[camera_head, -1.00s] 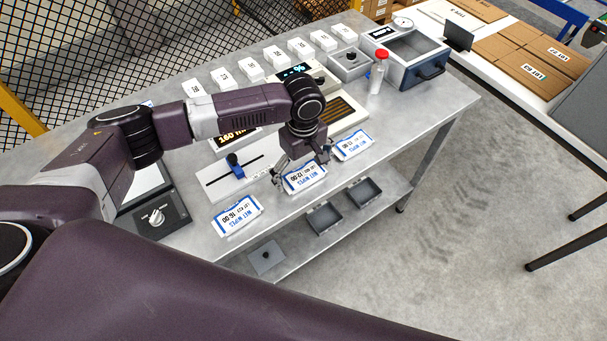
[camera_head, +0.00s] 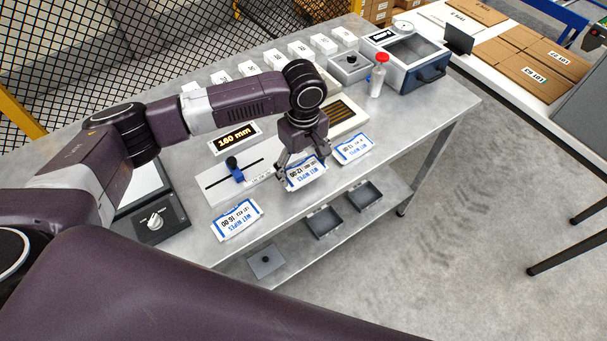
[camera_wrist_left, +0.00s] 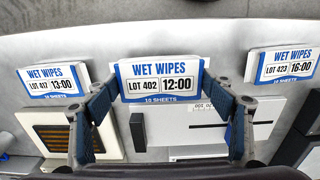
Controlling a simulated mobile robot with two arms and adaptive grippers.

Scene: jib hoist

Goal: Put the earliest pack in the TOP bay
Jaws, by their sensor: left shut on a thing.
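Three white and blue wet wipes packs show. The 12:00 pack, LOT 402, (camera_head: 306,174) is in my left gripper (camera_head: 302,162), which is shut on its sides near the table's front edge. In the left wrist view this pack (camera_wrist_left: 158,80) sits between the two fingers (camera_wrist_left: 160,125). The 13:00 pack, LOT 417, (camera_head: 352,149) lies to its right in the head view. The 16:00 pack, LOT 423, (camera_head: 237,219) lies to its left. I cannot tell which place is the TOP bay. My right gripper is out of view.
A display reading 160 mm (camera_head: 236,138) and a slide with a blue block (camera_head: 236,172) stand behind the packs. A red-capped bottle (camera_head: 378,76) and a blue-grey box (camera_head: 408,63) are at the right. Grey bins (camera_head: 324,222) sit below the front edge.

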